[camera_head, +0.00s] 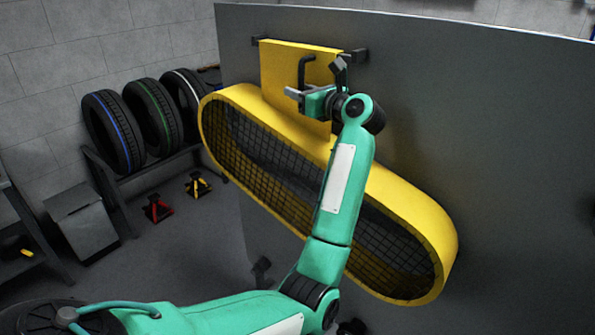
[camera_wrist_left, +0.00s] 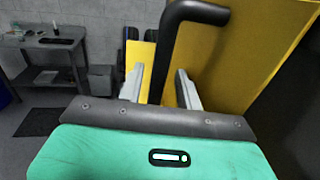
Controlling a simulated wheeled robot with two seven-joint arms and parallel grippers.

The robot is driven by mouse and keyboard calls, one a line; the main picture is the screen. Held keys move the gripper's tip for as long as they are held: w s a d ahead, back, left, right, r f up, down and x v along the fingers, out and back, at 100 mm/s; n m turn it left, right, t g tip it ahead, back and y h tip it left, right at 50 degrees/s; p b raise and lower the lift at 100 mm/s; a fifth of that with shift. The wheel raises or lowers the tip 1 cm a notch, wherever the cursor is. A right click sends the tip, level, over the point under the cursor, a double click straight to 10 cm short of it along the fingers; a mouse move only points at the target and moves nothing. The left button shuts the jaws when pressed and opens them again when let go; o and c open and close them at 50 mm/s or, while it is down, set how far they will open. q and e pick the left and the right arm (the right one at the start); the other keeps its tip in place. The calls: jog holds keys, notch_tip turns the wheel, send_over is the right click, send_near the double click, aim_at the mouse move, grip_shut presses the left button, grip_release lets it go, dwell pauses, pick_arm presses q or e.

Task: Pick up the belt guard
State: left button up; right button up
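The belt guard (camera_head: 225,100) is a long yellow rounded housing with dark mesh and an upright yellow plate on top. It hangs tilted against a large dark grey panel. A black bent handle (camera_head: 304,68) sticks out from the plate; it also shows large in the left wrist view (camera_wrist_left: 168,45). My left gripper (camera_head: 299,92) is at the lower part of this handle. In the left wrist view its two grey fingers (camera_wrist_left: 158,88) stand apart, one on each side of the handle bar, with gaps visible. My left forearm hides part of the guard. My right gripper is not in view.
The dark grey panel (camera_head: 500,130) fills the right side. Black brackets (camera_head: 357,56) sit at the plate's upper corners. Several tyres (camera_head: 150,115) stand on a rack at left. Red (camera_head: 157,208) and yellow (camera_head: 197,185) stands and a grey bin (camera_head: 82,222) are on the floor.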

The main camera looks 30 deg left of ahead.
pick_arm(q)
jog(key=shift+s+d+r, duration=0.1)
jog(key=shift+s+d, duration=0.1)
jog(key=shift+d, duration=0.1)
jog(key=shift+c, duration=0.4)
jog(key=shift+s+d+r, duration=0.1)
jog(key=shift+d+r, duration=0.05)
jog(key=shift+d, duration=0.1)
jog(key=c, duration=0.4)
grip_shut()
jog(key=shift+a, duration=0.15)
jog(key=shift+f, duration=0.3)
jog(key=shift+r, duration=0.15)
